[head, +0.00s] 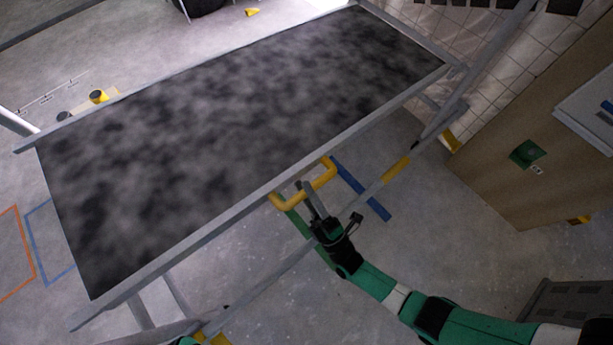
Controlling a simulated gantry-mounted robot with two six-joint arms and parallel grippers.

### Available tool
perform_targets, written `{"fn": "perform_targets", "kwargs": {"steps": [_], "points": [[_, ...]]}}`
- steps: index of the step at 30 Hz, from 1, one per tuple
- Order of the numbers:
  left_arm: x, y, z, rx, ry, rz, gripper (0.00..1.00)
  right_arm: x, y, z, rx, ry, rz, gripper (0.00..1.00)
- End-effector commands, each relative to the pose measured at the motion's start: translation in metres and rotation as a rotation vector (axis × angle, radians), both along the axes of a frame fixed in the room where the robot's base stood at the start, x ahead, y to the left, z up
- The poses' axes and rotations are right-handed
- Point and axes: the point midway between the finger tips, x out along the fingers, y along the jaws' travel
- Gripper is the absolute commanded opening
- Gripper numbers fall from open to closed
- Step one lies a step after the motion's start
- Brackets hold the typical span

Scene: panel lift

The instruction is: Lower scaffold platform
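The scaffold platform (240,100) is a long dark mottled panel in a grey metal frame. It slopes across the picture from lower left to upper right, above the floor. A yellow loop handle (326,178) sticks out from the frame's near long edge. My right gripper (307,190) is at this handle, its fingers reaching across the yellow bar. Whether they are closed on it is too small to tell. My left gripper is not in view.
Grey diagonal struts with yellow sections (396,170) run below the platform. A wooden cabinet (535,150) stands at the right, beside a tiled wall. A dark grey box (570,312) is at the lower right. Open floor (450,235) lies between them.

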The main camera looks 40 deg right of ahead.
Motion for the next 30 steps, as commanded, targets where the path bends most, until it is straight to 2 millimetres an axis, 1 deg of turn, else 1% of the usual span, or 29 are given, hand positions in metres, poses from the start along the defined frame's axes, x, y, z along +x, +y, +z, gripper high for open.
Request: {"fn": "perform_targets", "kwargs": {"steps": [8, 11, 14, 18, 22, 24, 27, 30], "points": [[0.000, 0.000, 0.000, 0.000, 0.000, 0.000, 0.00, -0.001, 0.000, -0.001, 0.000, 0.001, 0.000, 0.40], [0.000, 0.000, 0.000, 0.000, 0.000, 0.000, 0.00, -0.008, 0.001, -0.006, 0.000, 0.003, 0.002, 0.40], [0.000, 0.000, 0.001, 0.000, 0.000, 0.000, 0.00, -0.023, 0.001, -0.016, -0.001, 0.006, 0.002, 0.40], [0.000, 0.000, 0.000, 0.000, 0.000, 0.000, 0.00, -0.051, 0.001, -0.035, -0.003, 0.007, 0.003, 0.40], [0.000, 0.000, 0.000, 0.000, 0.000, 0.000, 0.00, -0.076, 0.002, -0.051, -0.002, 0.006, 0.003, 0.40], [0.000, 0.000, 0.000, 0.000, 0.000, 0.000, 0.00, -0.085, 0.002, -0.058, 0.000, 0.005, 0.004, 0.40], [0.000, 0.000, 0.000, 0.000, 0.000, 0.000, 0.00, -0.094, 0.002, -0.063, 0.000, 0.003, 0.002, 0.40], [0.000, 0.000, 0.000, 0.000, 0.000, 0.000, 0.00, -0.097, 0.001, -0.064, -0.001, 0.000, 0.001, 0.40]]}}
